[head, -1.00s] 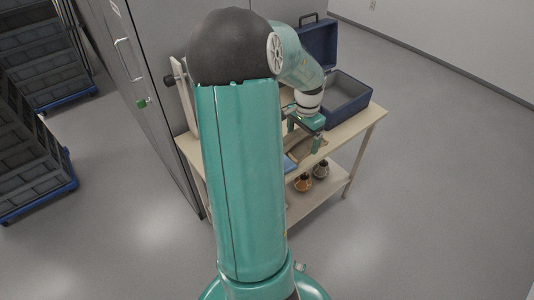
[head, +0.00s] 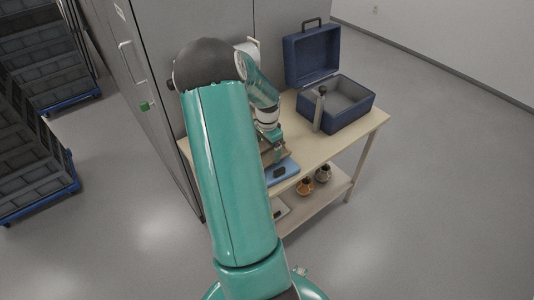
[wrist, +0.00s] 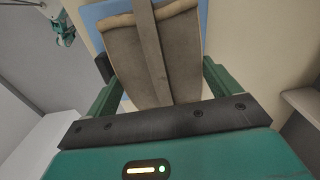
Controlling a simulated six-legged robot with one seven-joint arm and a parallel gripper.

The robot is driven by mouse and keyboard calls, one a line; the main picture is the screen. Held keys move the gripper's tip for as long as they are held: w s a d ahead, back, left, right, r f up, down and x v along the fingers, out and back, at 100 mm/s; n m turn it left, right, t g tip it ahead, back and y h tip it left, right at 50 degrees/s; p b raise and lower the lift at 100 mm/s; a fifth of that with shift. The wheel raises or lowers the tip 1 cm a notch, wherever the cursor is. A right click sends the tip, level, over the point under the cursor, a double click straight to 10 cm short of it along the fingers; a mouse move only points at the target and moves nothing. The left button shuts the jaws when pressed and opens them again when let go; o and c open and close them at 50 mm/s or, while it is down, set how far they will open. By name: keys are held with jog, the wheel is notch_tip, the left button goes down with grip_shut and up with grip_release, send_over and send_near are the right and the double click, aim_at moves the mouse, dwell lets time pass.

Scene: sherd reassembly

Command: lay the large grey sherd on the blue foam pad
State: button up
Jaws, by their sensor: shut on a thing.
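The large sherd (wrist: 126,50) looks grey-brown and curved in the wrist view, with a lighter far edge and a narrow darker strip along its middle. My gripper (wrist: 155,80) is shut on it, with green fingers at its left and right sides. The blue foam pad (wrist: 96,13) shows behind the sherd in the wrist view. In the head view my gripper (head: 270,137) is over the rear part of the blue pad (head: 287,168). The sherd is partly hidden there by my arm. I cannot tell whether it touches the pad.
The pad lies on a pale table (head: 340,141). An open blue case (head: 350,121) stands at its right rear, with an upright grey post-like object (head: 319,112) beside it. A small dark item (head: 279,172) is on the pad. Small pots (head: 305,187) sit on the lower shelf. A grey cabinet (head: 150,60) stands left.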

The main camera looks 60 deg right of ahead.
aim_at(267, 153)
jog(key=shift+w+f, duration=0.15)
jog(key=shift+f, duration=1.45)
jog(key=shift+f, duration=0.1)
jog(key=o, duration=0.9)
jog(key=shift+o, duration=0.2)
notch_tip(267, 153, up, 12)
jog(key=shift+r, duration=0.1)
